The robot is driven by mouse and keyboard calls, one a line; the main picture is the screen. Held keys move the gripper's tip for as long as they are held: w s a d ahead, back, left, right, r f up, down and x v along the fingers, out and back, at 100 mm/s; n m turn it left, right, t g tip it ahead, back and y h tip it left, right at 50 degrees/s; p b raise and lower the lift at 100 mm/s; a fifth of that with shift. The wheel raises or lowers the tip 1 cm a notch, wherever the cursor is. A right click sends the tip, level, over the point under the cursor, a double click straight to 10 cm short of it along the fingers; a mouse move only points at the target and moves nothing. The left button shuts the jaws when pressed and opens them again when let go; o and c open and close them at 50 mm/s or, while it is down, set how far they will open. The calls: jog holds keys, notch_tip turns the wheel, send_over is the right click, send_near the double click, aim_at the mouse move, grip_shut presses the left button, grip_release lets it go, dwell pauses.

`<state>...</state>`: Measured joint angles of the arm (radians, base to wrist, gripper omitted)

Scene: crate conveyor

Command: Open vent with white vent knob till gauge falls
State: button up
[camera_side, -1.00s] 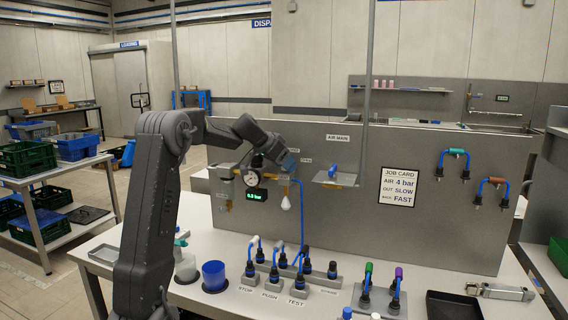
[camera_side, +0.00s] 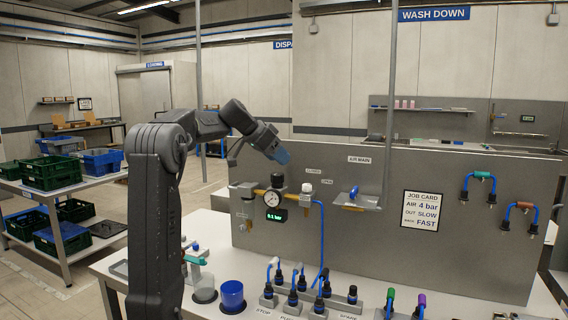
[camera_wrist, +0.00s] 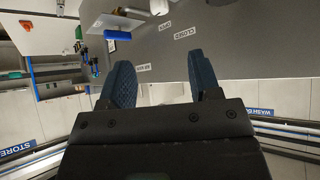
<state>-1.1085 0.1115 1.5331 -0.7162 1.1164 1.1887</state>
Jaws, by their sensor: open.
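The white vent knob (camera_side: 307,187) sits on a dark body on the grey panel, right of the round gauge (camera_side: 272,198). In the wrist view a white knob (camera_wrist: 158,7) shows at the top edge, near the OPEN and CLOSED labels. The green display (camera_side: 277,215) under the gauge appears to read 0.1 bar; the needle is too small to read. My gripper (camera_side: 281,156) is up and left of the white knob, clear of it. In the wrist view its two blue fingers (camera_wrist: 159,80) are apart with nothing between them.
A black knob (camera_side: 277,180) stands above the gauge. The air main's blue lever (camera_side: 353,193) is to the right, beside a grey upright pole (camera_side: 392,100). A blue hose (camera_side: 322,235) runs down to fittings on the bench. A blue cup (camera_side: 232,294) stands at the front.

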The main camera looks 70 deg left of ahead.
aim_at(307, 184)
jog(key=shift+r, duration=0.1)
jog(key=shift+w+r+g, duration=1.5)
jog(key=shift+w+g, duration=0.7)
jog(key=shift+w, duration=0.1)
jog(key=shift+h, duration=0.3)
jog(key=x, duration=1.3)
jog(key=shift+w+a+f, duration=0.1)
jog(key=shift+a+f, duration=0.25)
jog(key=shift+a, duration=0.05)
jog(key=shift+c, duration=0.5)
jog(key=c, duration=0.8)
jog(key=shift+m, duration=0.8)
jog(key=shift+r, duration=0.1)
